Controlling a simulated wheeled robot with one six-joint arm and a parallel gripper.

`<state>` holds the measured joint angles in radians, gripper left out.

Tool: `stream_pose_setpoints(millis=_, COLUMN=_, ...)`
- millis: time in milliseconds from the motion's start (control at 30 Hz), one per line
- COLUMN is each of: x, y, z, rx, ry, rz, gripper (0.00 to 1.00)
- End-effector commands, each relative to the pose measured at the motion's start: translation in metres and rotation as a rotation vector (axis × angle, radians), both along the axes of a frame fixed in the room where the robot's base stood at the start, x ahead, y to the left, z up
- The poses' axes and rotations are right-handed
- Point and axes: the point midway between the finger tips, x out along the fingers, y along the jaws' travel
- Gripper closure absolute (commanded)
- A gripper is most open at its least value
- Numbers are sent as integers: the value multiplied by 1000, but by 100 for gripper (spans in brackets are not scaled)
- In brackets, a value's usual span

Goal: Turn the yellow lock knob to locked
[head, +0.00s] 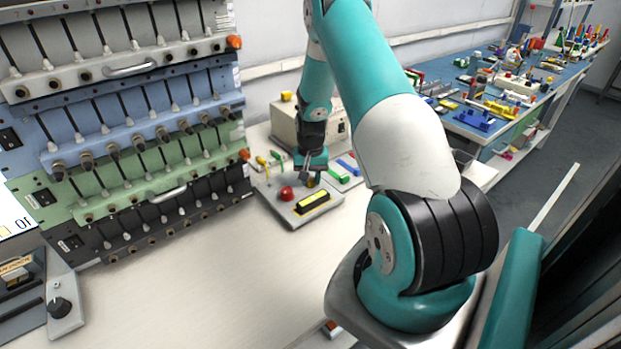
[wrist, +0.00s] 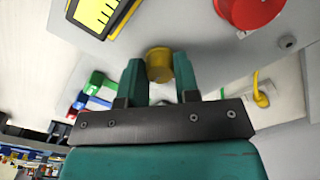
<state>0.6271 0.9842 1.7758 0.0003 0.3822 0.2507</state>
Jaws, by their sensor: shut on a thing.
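The yellow lock knob (wrist: 158,64) stands on a light grey control panel (wrist: 205,45). In the wrist view my gripper (wrist: 160,72) has its two teal fingers on either side of the knob, shut on it. In the head view my gripper (head: 309,177) reaches down to the panel (head: 318,215), and the knob is small and mostly hidden there. Any mark showing the knob's locked or unlocked position cannot be made out.
A red button (head: 287,193) and a yellow-and-black display (head: 313,202) sit close to the knob on the panel. A beige box (head: 285,122) stands behind. Racks of cell slots (head: 120,185) rise at left. The white bench in front is clear.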

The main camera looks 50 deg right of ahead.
Motion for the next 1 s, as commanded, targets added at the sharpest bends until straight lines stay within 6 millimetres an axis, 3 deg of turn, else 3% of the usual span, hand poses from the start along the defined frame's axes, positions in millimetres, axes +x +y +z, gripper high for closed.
stream_pose_setpoints(millis=600, x=1, y=0, z=1, rx=0, ry=-3, rz=-41, gripper=94)
stream_pose_setpoints(millis=633, x=1, y=0, z=1, rx=0, ry=-3, rz=-41, gripper=66)
stream_pose_setpoints(millis=733, x=1, y=0, z=1, rx=-1, ry=-2, rz=-41, gripper=45)
stream_pose_setpoints(millis=1000, x=0, y=0, z=1, rx=0, ry=-1, rz=-42, gripper=45)
